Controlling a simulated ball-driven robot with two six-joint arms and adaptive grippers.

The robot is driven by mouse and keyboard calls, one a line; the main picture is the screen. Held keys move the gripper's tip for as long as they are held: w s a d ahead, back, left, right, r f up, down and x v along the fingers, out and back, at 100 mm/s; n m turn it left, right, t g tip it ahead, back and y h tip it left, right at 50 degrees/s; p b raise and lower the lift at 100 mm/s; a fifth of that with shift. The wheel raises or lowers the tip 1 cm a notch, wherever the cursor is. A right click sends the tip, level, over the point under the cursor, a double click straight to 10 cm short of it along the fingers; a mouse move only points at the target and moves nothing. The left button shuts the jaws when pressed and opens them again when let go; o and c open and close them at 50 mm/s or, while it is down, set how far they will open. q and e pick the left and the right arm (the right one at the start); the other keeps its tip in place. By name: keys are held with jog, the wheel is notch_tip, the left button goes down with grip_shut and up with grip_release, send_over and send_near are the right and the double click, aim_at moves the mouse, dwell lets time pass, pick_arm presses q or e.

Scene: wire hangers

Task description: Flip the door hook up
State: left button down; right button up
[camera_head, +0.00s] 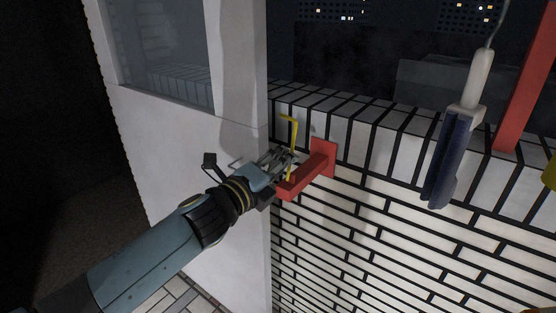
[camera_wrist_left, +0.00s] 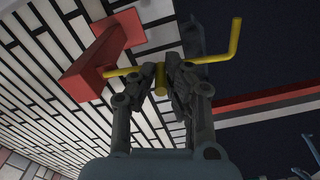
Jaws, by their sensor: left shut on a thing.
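The door hook is a thin yellow rod (camera_head: 294,127) with a bent end. In the head view it stands up at the red bracket (camera_head: 323,158) on the brick wall, its bent tip on top. My left gripper (camera_head: 284,160) is shut on the hook beside the bracket. In the left wrist view the fingers (camera_wrist_left: 166,82) close on the yellow rod (camera_wrist_left: 215,57), with a short yellow stub showing between them. The rod's bent end points up at right, and its other end meets the red bracket (camera_wrist_left: 100,52). The fingers hide part of the rod. My right gripper is not in view.
A white door or panel with a window (camera_head: 225,120) stands left of the bracket, close to my left arm. A blue and white object (camera_head: 450,150) hangs at right, near a red post (camera_head: 527,85). The tiled wall below the bracket is clear.

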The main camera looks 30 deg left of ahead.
pick_arm(q)
jog(key=shift+d+m, duration=0.2)
jog(key=shift+m, duration=0.1)
jog(key=c, duration=1.4)
grip_release()
jog(key=shift+w, duration=0.15)
jog(key=shift+d+r, duration=0.1)
jog(key=shift+r, duration=0.05)
jog(key=shift+s, duration=0.2)
jog(key=shift+s+f, duration=0.2)
jog(key=shift+s, duration=0.1)
jog(key=s, duration=0.7)
jog(key=s+a, duration=0.1)
jog(key=s, duration=0.3)
jog(key=shift+s+r, duration=0.1)
jog(key=shift+s, duration=0.05)
